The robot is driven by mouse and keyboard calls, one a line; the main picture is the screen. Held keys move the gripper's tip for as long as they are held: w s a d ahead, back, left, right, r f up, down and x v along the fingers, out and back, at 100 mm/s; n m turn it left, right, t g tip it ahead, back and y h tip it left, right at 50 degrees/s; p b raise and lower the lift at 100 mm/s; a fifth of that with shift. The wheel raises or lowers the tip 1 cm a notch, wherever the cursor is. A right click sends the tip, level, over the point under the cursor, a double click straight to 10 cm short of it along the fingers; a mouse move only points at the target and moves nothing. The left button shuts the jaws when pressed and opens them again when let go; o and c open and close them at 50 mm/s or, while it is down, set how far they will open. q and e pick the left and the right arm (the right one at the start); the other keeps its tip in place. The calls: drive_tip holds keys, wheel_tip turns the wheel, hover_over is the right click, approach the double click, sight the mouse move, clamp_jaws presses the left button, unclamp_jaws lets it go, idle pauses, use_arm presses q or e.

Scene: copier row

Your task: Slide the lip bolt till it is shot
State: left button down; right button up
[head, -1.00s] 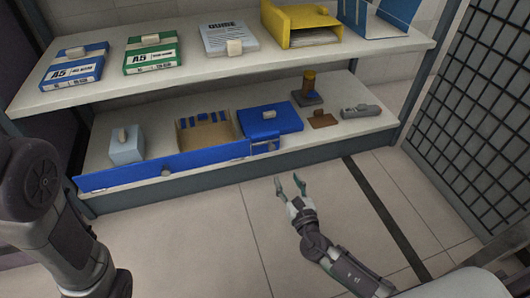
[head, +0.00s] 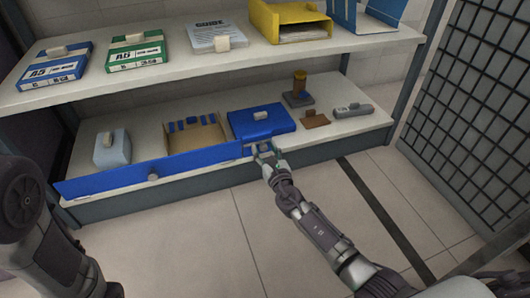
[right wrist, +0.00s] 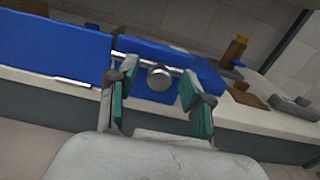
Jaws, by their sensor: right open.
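The lip bolt shows in the right wrist view as a thin metal rod with a round silver knob (right wrist: 160,77), in front of a blue plate (right wrist: 152,93). The rod's left end is close to the right end of the long blue lip (right wrist: 55,42); I cannot tell whether it enters it. My right gripper (right wrist: 160,88) is open, one finger on each side of the knob, with gaps visible. In the head view my right gripper (head: 265,150) is at the lower shelf's front edge and hides most of the bolt. My left gripper is out of view.

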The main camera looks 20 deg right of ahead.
clamp_jaws()
drive_tip(key=shift+a, duration=1.35)
unclamp_jaws()
drive_tip(key=shift+d, duration=0.1)
